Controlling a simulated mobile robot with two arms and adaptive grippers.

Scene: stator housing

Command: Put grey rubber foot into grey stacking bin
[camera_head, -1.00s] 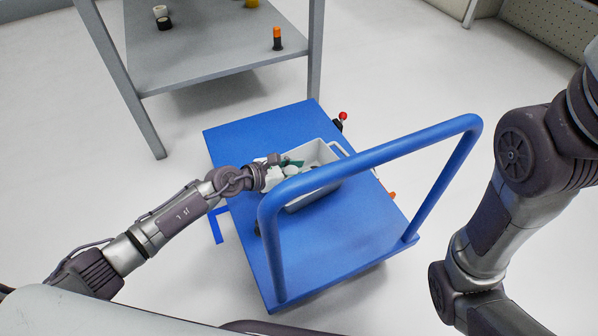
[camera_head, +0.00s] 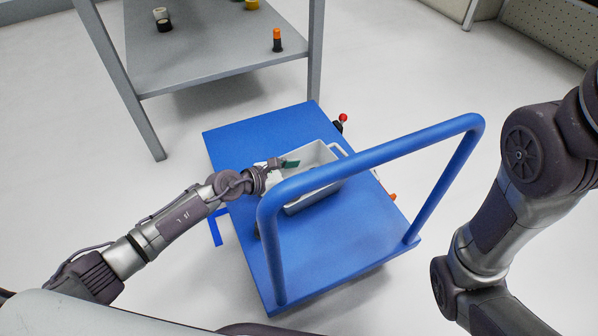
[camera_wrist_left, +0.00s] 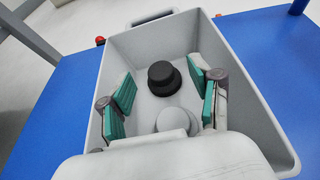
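The grey stacking bin (camera_head: 322,150) sits on the blue cart; its inside also shows in the left wrist view (camera_wrist_left: 255,110). My left gripper (camera_head: 291,163) reaches into the bin from the left. In the left wrist view my left gripper (camera_wrist_left: 165,98) is open, its green pads well apart with nothing touching both. A light grey round piece (camera_wrist_left: 176,120), which looks like the grey rubber foot, lies in the bin between the fingers, partly hidden by the gripper body. A stepped black round piece (camera_wrist_left: 164,79) lies beyond it on the bin floor. My right gripper is out of view.
The blue cart (camera_head: 340,265) has a raised blue handle (camera_head: 375,152) crossing in front of the bin. A grey table (camera_head: 205,50) behind holds an orange-topped black part (camera_head: 277,40) and other small parts. Open floor surrounds the cart.

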